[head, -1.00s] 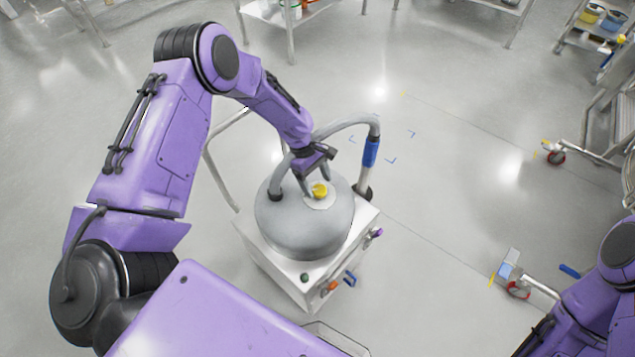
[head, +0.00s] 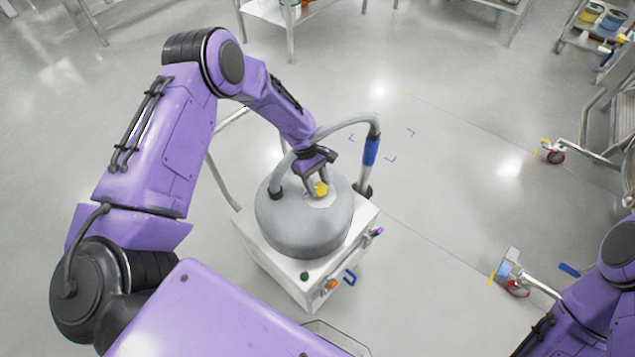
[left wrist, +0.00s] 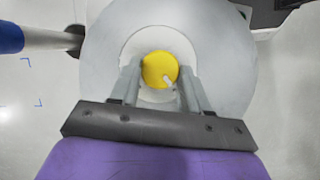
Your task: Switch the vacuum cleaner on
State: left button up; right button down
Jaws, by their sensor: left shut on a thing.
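The vacuum cleaner has a grey domed top (head: 290,230) on a white boxy base (head: 283,275). A round yellow knob (head: 321,189) sits in a pale ring on top of the dome. In the left wrist view the yellow knob (left wrist: 159,69) carries a small white mark toward its lower right. My left gripper (head: 317,185) reaches down from above and is shut on the knob, with one finger on each side in the left wrist view (left wrist: 160,80).
A grey hose with a blue cuff (head: 371,152) arches behind the dome. A green button (head: 304,276), an orange part (head: 333,284) and a blue handle (head: 350,278) are on the base's front. A metal table (head: 290,30) stands at the back. The floor right of the cleaner is mostly clear.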

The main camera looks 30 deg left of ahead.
pick_arm(q)
jog(key=m, duration=0.1)
jog(key=m+g, duration=0.1)
jog(key=m, duration=0.1)
jog(key=m+y+b, duration=0.1)
jog(key=m, duration=0.1)
jog(key=shift+w+d+g, duration=0.1)
jog(key=shift+w+g, duration=0.2)
jog(key=m+y, duration=0.1)
jog(key=m, duration=0.2)
jog(key=shift+d+m+g+b, duration=0.1)
jog(key=shift+m+g+b, duration=0.2)
jog(key=shift+g, duration=0.1)
jog(key=m+y, duration=0.1)
jog(key=m, duration=0.1)
jog(key=m+y, duration=0.1)
jog(key=m, duration=0.1)
jog(key=shift+w+d+m+g, duration=0.15)
jog(key=shift+d+m+g, duration=0.05)
jog(key=shift+m+g, duration=0.1)
jog(key=shift+d+r+m+y, duration=0.15)
jog(key=shift+m+y, duration=0.55)
jog(key=shift+m, duration=1.1)
jog(key=o, duration=1.1)
jog(key=shift+c, duration=0.2)
